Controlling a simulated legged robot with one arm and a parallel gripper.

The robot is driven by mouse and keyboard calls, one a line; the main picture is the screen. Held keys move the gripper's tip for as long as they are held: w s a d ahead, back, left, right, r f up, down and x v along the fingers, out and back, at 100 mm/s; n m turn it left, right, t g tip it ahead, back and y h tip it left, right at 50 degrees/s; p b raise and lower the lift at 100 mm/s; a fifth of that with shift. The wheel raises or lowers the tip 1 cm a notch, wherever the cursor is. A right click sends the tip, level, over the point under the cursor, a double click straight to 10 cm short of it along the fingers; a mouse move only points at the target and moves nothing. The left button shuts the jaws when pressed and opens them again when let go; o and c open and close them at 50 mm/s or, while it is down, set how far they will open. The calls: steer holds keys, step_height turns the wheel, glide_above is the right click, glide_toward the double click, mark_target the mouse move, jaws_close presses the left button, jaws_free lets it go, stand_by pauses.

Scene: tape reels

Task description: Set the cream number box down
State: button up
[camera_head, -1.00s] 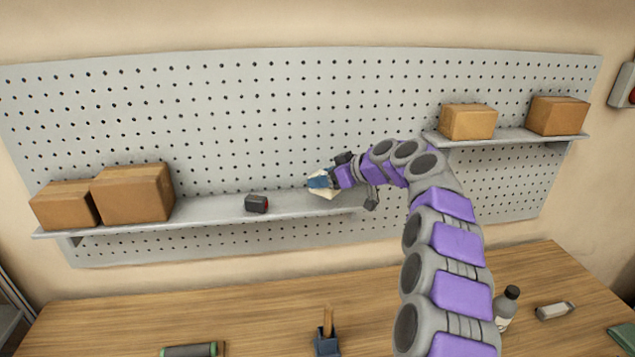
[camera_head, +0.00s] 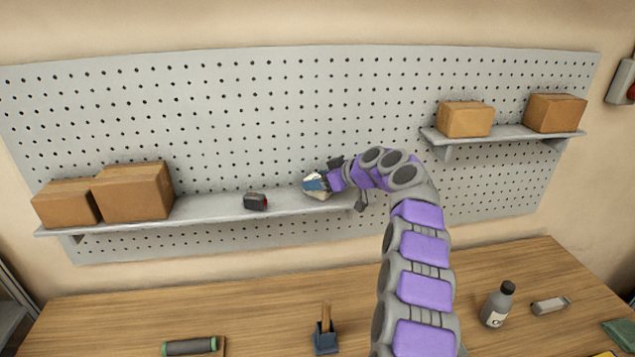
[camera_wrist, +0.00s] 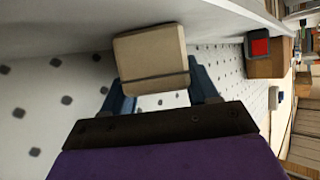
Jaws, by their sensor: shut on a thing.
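The cream number box (camera_wrist: 151,58) is a small cream block with a dark line across it, between the blue fingers of my gripper (camera_wrist: 160,92) in the wrist view. My gripper (camera_head: 315,184) is shut on it. In the head view the cream box (camera_head: 313,193) is small and partly hidden by the gripper. It is at the right part of the long lower shelf (camera_head: 225,207), low over or on the shelf surface. I cannot tell whether it touches the shelf.
A dark box with a red face (camera_head: 256,201) sits on the shelf to the left. Two cardboard boxes (camera_head: 134,192) fill the shelf's left end. Two more (camera_head: 464,119) stand on the upper right shelf. The wooden bench (camera_head: 270,305) below holds a bottle (camera_head: 497,305) and tools.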

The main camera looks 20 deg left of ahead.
steer(key=shift+d+r, duration=0.1)
steer(key=shift+d, duration=0.2)
steer(key=shift+f, duration=0.2)
steer(key=o, duration=0.7)
steer(key=shift+a, duration=0.2)
steer(key=shift+o, duration=0.5)
steer(key=shift+a, duration=0.2)
steer(key=shift+d+r, duration=0.1)
steer(key=shift+r, duration=0.05)
steer(key=v, duration=1.2)
steer(key=shift+b, duration=0.4)
